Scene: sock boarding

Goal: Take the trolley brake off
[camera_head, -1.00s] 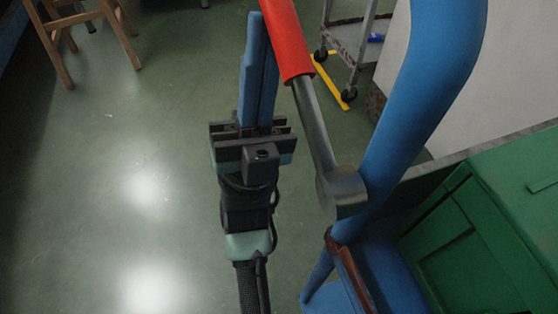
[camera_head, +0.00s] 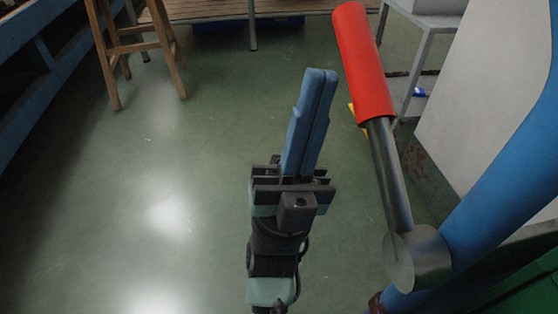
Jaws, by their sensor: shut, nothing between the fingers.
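The brake lever has a red grip (camera_head: 363,62) on a dark metal rod (camera_head: 390,170). The rod runs down to a round metal pivot (camera_head: 418,257) on the trolley's blue tubular frame (camera_head: 505,180). The lever stands up, leaning to the left at its top. My gripper (camera_head: 317,78) is left of the lever, its blue fingers pointing up and shut with nothing between them. In the picture a gap of floor shows between the fingers and the lever; they do not appear to touch. The trolley's lower part is out of frame.
A wooden stool (camera_head: 135,45) stands at the upper left beside a blue bench frame (camera_head: 45,85). A grey cart (camera_head: 425,45) is behind the lever at the upper right, near a white panel (camera_head: 490,100). The green floor (camera_head: 160,200) on the left is open.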

